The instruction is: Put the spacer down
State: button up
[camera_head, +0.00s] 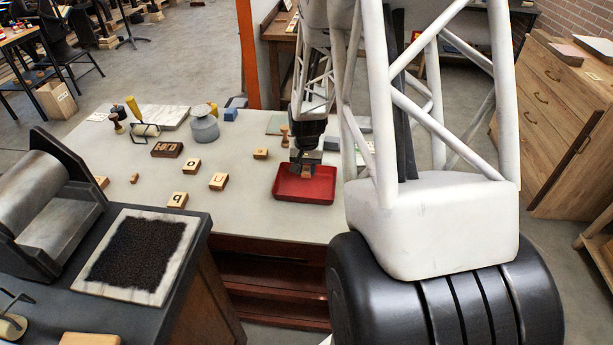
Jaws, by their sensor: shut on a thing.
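My gripper (304,176) points down over the red tray (318,197) on the pale table. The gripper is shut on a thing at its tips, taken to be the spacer. That thing is small and mostly hidden by the fingers, so its shape does not show clearly. I cannot tell whether the held thing touches the tray floor. The rest of the tray looks empty.
Letter blocks (219,181) lie left of the tray on the pale table (240,215). A wooden peg-like piece (284,136) stands behind the tray, near my gripper. A grey canister (204,126) stands farther back. A press (45,195) and an inked slab (137,254) occupy the dark bench.

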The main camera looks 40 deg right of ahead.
aim_at(307, 169)
jog(key=shift+f, duration=0.1)
jog(key=shift+f, duration=1.65)
jog(key=shift+f, duration=0.1)
jog(key=o, duration=0.9)
notch_tip(307, 169, up, 12)
jog(key=shift+r, duration=0.15)
